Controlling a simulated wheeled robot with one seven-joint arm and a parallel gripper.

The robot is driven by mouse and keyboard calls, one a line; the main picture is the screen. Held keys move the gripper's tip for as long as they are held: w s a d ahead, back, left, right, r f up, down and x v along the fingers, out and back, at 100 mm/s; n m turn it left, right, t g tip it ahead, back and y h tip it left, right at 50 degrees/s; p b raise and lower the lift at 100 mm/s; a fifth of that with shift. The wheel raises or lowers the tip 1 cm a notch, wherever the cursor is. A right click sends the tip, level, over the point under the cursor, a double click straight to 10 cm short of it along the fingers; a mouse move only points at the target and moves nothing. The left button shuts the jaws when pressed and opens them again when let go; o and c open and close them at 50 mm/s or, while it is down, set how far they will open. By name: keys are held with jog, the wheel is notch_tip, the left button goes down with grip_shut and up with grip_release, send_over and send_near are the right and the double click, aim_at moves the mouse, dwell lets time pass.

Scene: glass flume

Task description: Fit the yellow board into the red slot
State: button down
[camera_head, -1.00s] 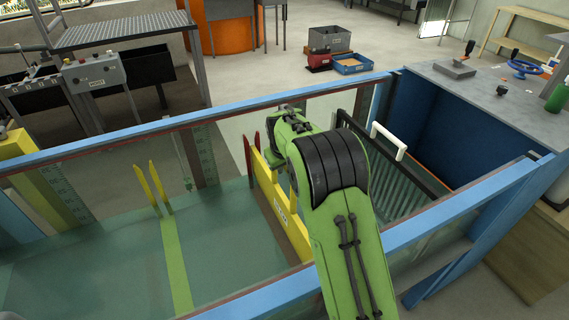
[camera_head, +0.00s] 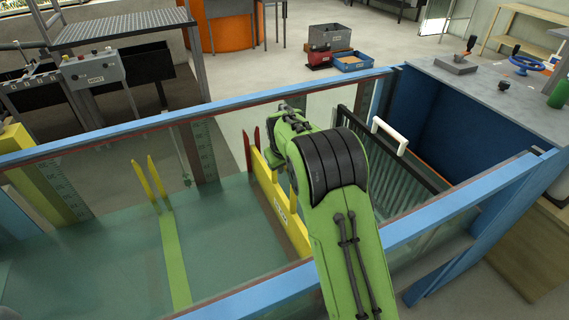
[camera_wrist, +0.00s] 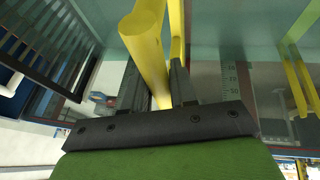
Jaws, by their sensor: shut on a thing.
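The yellow board (camera_head: 297,231) is upright across the glass flume, its lower part in the channel. In the head view my green wrist hides the fingers. The red slot shows as two short red uprights (camera_head: 247,152) at the far wall. The board's far end appears to be between or right beside them. The slot's near end is hidden by my arm, and I cannot tell whether the board touches the bottom.
A second slot with yellow uprights (camera_head: 158,180) and a yellow-green floor strip is to the left. A dark grating (camera_head: 400,165) with a white handle (camera_head: 389,134) stands to the right. Blue rails (camera_head: 130,128) edge the flume walls.

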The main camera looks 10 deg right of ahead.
jog(key=shift+f+b, duration=2.3)
jog(key=shift+f, duration=0.8)
jog(key=c, duration=0.9)
grip_release()
jog(key=shift+o, duration=0.4)
jog(key=shift+s+f, duration=0.1)
jog(key=shift+f, duration=0.05)
jog(key=p+v, duration=0.3)
jog(key=v, duration=1.3)
jog(key=s+d+r+m+y+p, duration=0.1)
jog(key=s+r, duration=0.3)
jog(key=s, duration=0.4)
jog(key=s+d+r+m+p, duration=0.1)
jog(key=s+r, duration=0.3)
jog(key=s, duration=0.4)
jog(key=s+f+p, duration=0.1)
jog(key=s, duration=1.5)
jog(key=shift+a+f+m+t, duration=0.2)
jog(key=shift+f+m+t, duration=0.1)
jog(key=shift+f+m, duration=0.1)
